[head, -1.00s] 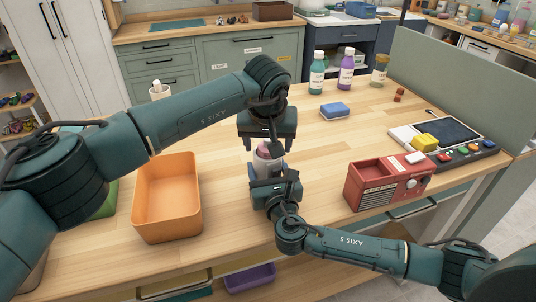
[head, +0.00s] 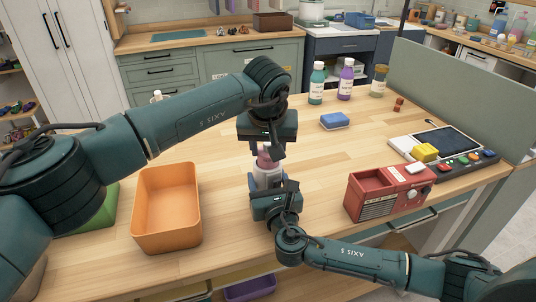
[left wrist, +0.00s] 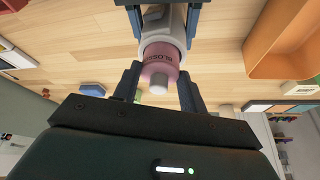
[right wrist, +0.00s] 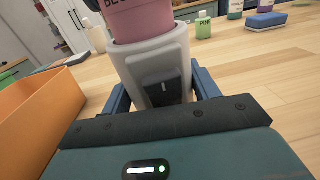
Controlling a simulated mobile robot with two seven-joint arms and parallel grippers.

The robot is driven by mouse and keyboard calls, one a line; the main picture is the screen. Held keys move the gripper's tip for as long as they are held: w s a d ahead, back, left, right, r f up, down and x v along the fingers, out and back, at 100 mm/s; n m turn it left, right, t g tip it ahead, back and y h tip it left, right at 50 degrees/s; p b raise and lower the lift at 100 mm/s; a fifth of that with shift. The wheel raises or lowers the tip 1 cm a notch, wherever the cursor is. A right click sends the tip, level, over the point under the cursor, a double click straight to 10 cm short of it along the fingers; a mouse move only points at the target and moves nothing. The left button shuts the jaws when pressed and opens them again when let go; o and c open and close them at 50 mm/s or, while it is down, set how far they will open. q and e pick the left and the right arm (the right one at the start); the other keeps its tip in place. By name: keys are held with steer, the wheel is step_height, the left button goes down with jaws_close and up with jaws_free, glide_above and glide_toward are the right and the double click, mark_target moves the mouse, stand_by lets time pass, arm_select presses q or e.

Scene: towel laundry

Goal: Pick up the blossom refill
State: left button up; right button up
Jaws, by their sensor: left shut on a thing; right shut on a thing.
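The blossom refill (head: 264,157) is a pink cylinder with dark lettering, seated upright in a pale grey holder (head: 266,181) near the table's middle. My left gripper (head: 263,150) points down from above, shut on the refill's upper part. The left wrist view shows its fingers on both sides of the pink refill (left wrist: 158,66). My right gripper (head: 274,190) comes from the front, low, shut on the holder. The right wrist view shows the holder (right wrist: 152,62) between its fingers and the refill (right wrist: 138,20) above. The refill's lower end is hidden inside the holder.
An orange bin (head: 167,215) stands to the left and a red radio-like box (head: 388,190) to the right. A blue sponge (head: 334,121), green bottle (head: 316,86) and purple bottle (head: 346,82) stand behind. Clear wood lies between.

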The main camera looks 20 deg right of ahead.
arm_select(q)
step_height(320, 180, up, 16)
steer(key=shift+r, duration=0.2)
arm_select(e)
steer(key=o, duration=1.2)
steer(key=shift+s, duration=0.1)
